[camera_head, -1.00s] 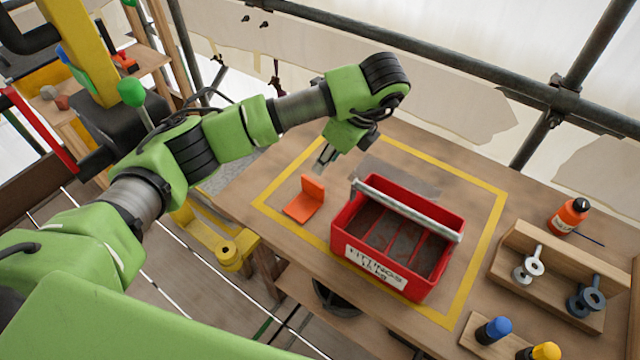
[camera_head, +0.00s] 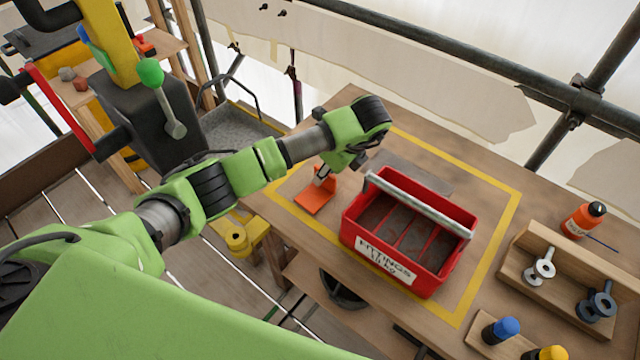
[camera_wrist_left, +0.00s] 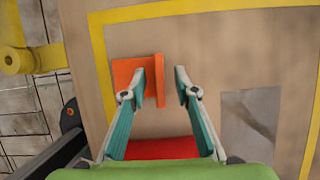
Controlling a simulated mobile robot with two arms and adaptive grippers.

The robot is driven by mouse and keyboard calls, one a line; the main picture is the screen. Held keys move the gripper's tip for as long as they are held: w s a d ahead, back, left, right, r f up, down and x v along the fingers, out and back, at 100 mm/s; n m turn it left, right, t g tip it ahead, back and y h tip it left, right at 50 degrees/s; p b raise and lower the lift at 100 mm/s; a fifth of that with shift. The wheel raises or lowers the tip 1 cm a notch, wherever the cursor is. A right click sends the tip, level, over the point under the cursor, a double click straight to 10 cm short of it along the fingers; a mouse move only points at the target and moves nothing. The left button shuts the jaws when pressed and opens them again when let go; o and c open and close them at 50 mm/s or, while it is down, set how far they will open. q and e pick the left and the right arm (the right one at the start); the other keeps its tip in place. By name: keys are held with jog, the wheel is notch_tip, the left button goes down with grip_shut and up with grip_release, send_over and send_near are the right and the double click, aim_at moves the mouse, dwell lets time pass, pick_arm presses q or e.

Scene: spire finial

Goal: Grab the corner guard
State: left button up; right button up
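The orange L-shaped corner guard (camera_head: 314,201) stands on the table left of the red fittings box, with one plate flat and one upright. In the left wrist view its upright plate (camera_wrist_left: 160,80) shows between the two fingers. My left gripper (camera_head: 325,174) is open at the guard. In the left wrist view the left gripper (camera_wrist_left: 162,84) has its left finger over the flat plate and close to the upright one, with a gap to the right finger. In the head view the gripper partly hides the upright plate. My right gripper is in no view.
The red fittings box (camera_head: 352,235) with a grey handle stands just right of the guard. A yellow line (camera_head: 478,273) frames this area. A wooden holder (camera_head: 522,281), an orange bottle (camera_head: 583,219) and blue and yellow capped items stand further right.

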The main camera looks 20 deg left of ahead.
pick_arm(q)
jog(key=shift+w+a+f, duration=0.1)
jog(key=shift+a+f, duration=0.1)
jog(key=shift+f, duration=0.3)
grip_shut()
jog(key=shift+r, duration=0.15)
